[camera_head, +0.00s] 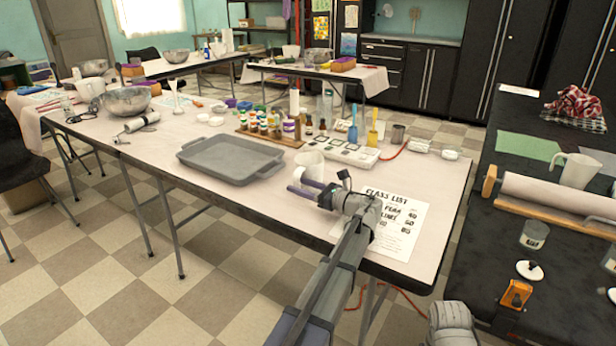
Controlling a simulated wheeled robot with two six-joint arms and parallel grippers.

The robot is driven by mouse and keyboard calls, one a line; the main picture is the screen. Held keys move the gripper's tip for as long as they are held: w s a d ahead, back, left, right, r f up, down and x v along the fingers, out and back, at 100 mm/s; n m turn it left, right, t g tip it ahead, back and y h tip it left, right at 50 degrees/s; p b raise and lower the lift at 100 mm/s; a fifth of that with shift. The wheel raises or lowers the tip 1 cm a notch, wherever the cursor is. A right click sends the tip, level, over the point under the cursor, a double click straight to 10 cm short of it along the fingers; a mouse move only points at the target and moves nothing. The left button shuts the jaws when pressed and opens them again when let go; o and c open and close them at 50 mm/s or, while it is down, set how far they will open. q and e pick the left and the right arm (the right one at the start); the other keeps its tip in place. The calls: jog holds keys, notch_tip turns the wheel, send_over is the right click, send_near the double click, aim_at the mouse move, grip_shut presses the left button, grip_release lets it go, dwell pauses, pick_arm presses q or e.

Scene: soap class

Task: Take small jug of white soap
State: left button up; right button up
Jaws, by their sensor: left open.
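A small white jug (309,164) stands upright on the light-topped table, right of the grey tray. The fingers overlap the jug's lower part in the picture, and the jug's contents are hidden.
The grey tray (231,159) lies left of the jug. A rack of small bottles (268,128) and a white scale (338,153) stand behind it. A class list sheet (402,226) lies right of my left wrist. A larger white jug (578,171) stands on the dark table.

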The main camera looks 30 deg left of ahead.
pick_arm(q)
jog(key=a, duration=0.4)
jog(key=shift+w+a+r, duration=0.25)
jog(key=shift+w, duration=0.05)
jog(key=shift+c, duration=0.2)
grip_shut()
dwell(0.9)
